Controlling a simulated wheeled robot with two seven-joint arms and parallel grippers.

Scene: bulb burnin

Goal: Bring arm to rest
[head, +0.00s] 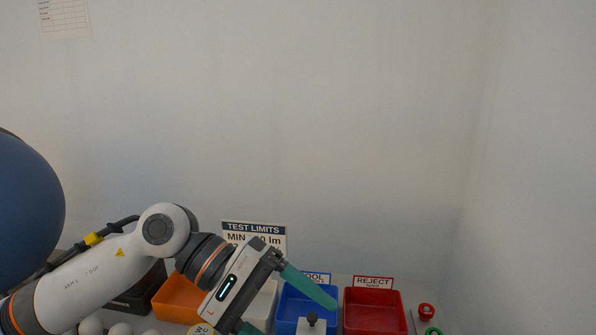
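My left arm comes in from the left, low in the head view. Its gripper (291,321) has two green fingers spread wide apart, with nothing seen between them. One finger reaches over the blue bin (290,306); the other is cut off by the bottom edge. My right gripper is not in view.
Behind the gripper stand an orange bin (178,298), a white bin (263,303) and a "TEST LIMITS" sign (254,229). A red bin (374,313) with a "REJECT" sign (373,282) and a red button (426,311) are right. White bulbs (121,329) sit lower left. A large blue sphere (25,210) stands left.

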